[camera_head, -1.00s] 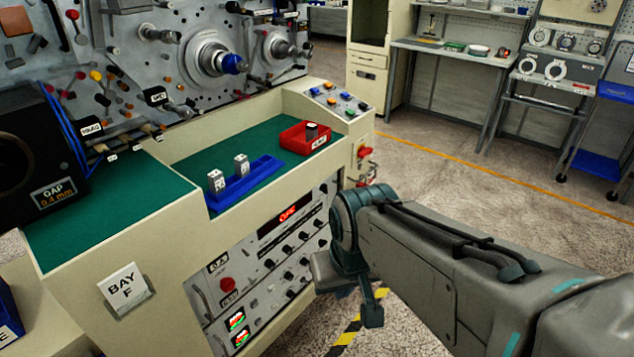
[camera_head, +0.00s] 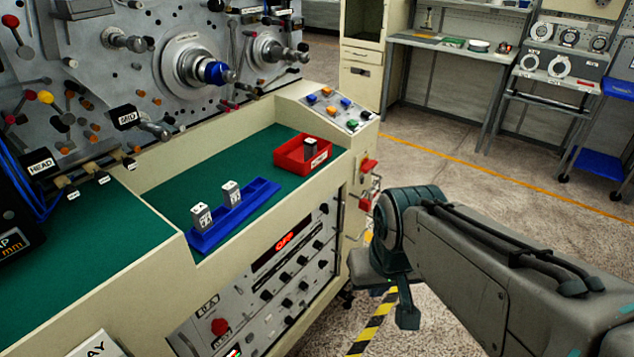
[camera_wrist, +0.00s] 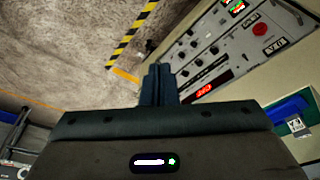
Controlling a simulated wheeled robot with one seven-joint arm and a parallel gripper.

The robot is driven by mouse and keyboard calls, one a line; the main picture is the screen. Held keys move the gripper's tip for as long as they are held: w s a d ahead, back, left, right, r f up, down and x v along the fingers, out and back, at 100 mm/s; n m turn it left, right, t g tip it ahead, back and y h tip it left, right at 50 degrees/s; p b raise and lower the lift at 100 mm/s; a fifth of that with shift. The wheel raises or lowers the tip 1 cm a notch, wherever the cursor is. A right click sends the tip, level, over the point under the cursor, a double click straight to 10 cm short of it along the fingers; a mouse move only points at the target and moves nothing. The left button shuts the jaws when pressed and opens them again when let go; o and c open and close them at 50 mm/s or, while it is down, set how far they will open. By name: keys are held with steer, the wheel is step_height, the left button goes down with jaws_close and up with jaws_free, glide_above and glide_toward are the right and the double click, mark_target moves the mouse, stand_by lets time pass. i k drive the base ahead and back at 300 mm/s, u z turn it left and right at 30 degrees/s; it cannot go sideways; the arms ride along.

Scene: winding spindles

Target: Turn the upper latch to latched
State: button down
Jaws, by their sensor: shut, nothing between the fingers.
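On the right end face of the cream console, two red-handled parts sit one above the other in the head view. The upper one (camera_head: 369,165) looks like the upper latch; the lower one (camera_head: 366,202) is just below it. Both are small, and I cannot read their positions. My gripper (camera_head: 408,318) hangs low in front of the console's right end, below and to the right of both, apart from them. In the wrist view my gripper (camera_wrist: 157,70) shows its fingers together, empty, pointing toward the floor and console front. Neither latch shows there.
The console's green top holds a blue tray (camera_head: 205,239) with two small blocks and a red bin (camera_head: 290,165). A button panel (camera_head: 335,107) tops the right end. Open floor (camera_head: 440,175) lies to the right, with benches behind. A striped floor line (camera_head: 375,320) runs near the console.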

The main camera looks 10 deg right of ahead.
mark_target(324, 207)
steer(key=u, duration=0.25)
steer(key=k, duration=0.35)
steer(key=z, duration=0.75)
steer(key=i, duration=1.15)
steer(key=u, duration=0.8)
